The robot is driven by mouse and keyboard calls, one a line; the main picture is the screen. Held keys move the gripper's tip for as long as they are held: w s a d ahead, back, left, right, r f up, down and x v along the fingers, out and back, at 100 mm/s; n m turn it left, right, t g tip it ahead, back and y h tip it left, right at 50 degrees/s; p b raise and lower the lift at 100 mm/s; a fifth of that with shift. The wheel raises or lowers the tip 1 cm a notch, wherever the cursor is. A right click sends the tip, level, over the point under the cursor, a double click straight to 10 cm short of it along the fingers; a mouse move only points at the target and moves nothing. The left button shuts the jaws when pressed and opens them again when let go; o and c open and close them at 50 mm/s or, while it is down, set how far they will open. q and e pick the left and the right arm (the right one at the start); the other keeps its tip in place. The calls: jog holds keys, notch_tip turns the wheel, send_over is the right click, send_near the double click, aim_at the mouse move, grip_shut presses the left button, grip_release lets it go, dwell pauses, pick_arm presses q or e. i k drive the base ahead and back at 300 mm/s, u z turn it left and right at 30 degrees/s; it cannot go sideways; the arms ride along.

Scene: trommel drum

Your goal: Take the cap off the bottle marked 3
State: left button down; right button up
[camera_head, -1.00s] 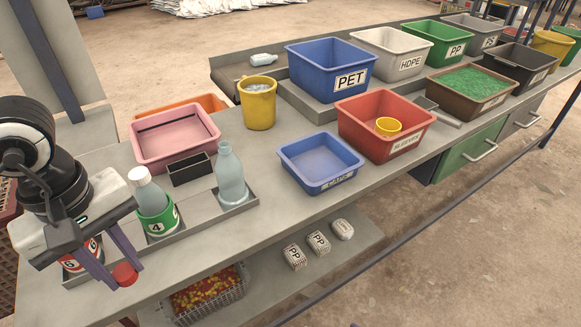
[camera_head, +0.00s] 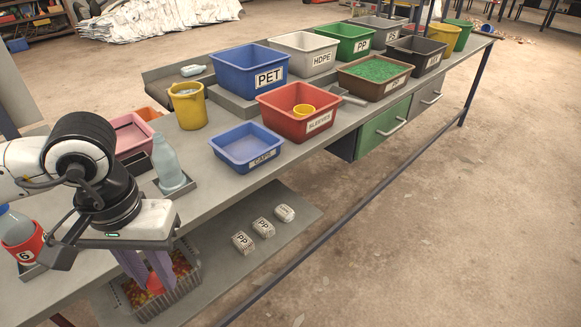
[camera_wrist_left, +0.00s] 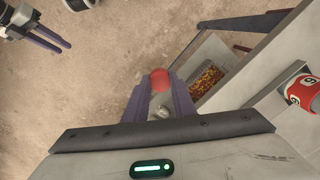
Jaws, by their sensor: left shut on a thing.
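My left gripper (camera_head: 148,272) is shut on a small red piece that looks like a cap (camera_head: 155,283), in front of the bench's front edge. In the left wrist view the red cap (camera_wrist_left: 160,80) sits between the purple fingertips. Something pale grey lies behind it; I cannot tell what. A bottle with a red sleeve marked 6 (camera_head: 22,240) stands at the left edge. A bare, clear, capless bottle (camera_head: 167,165) stands in the grey tray. I cannot read a 3 on any bottle. My right gripper (camera_wrist_left: 48,38) shows at the upper left of the left wrist view, its fingers close together.
A blue bin marked CAPS (camera_head: 247,147) and a red sleeves bin (camera_head: 300,112) stand on the bench. A yellow pitcher (camera_head: 188,106) and the blue PET bin (camera_head: 249,75) are behind. A wire basket of coloured bits (camera_head: 185,290) sits on the lower shelf, below my left gripper.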

aim_at(165, 157)
jog(key=z, duration=0.55)
jog(key=i, duration=1.25)
jog(key=u, duration=0.85)
